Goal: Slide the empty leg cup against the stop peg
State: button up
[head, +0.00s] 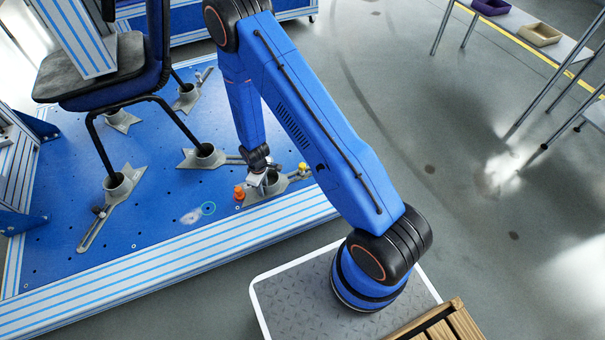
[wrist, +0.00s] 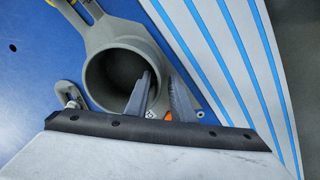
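The empty leg cup (head: 273,188) is a grey round cup on the blue base plate, near its front edge. In the wrist view the cup (wrist: 90,78) opens toward the camera with nothing in it. My gripper (head: 262,172) is down at this cup. In the wrist view my gripper (wrist: 159,76) has one finger inside the cup and the other outside, with the cup wall between them. I cannot tell whether they press on the wall. An orange piece (head: 239,192) stands left of the cup and a yellow piece (head: 303,168) right of it; which is the stop peg is unclear.
A chair (head: 95,78) stands with its legs in other grey cups (head: 118,185), (head: 204,156) on the plate (head: 165,215). A striped metal rail (head: 170,262) edges the plate at the front. A table with bins (head: 540,34) is at the far right.

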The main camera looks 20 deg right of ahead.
jog(key=shift+r, duration=2.75)
jog(key=shift+w+r, duration=0.1)
jog(key=shift+r, duration=0.1)
jog(key=s+d+r+m+t, duration=0.1)
jog(key=d+r, duration=0.2)
jog(key=r, duration=0.8)
jog(key=s+d+r+m, duration=0.1)
jog(key=d+r+m, duration=0.1)
jog(key=r, duration=0.9)
jog(key=s+d+r+m+t, duration=0.1)
jog(key=d+r, duration=0.2)
jog(key=r, duration=0.8)
jog(key=s+d+r+m+t, duration=0.1)
jog(key=s+d+r, duration=0.2)
jog(key=s+r, duration=0.4)
jog(key=s+d+r+m+t, duration=0.1)
jog(key=s+d+r+m, duration=0.1)
jog(key=s+r, duration=0.5)
jog(key=s+d+r+m, duration=0.1)
jog(key=s+r, duration=0.2)
jog(key=s, duration=0.3)
jog(key=s+d+r+m, duration=0.1)
jog(key=s+r, duration=0.2)
jog(key=s, duration=0.4)
jog(key=shift+d+r+t, duration=0.35)
jog(key=shift+d+t, duration=0.05)
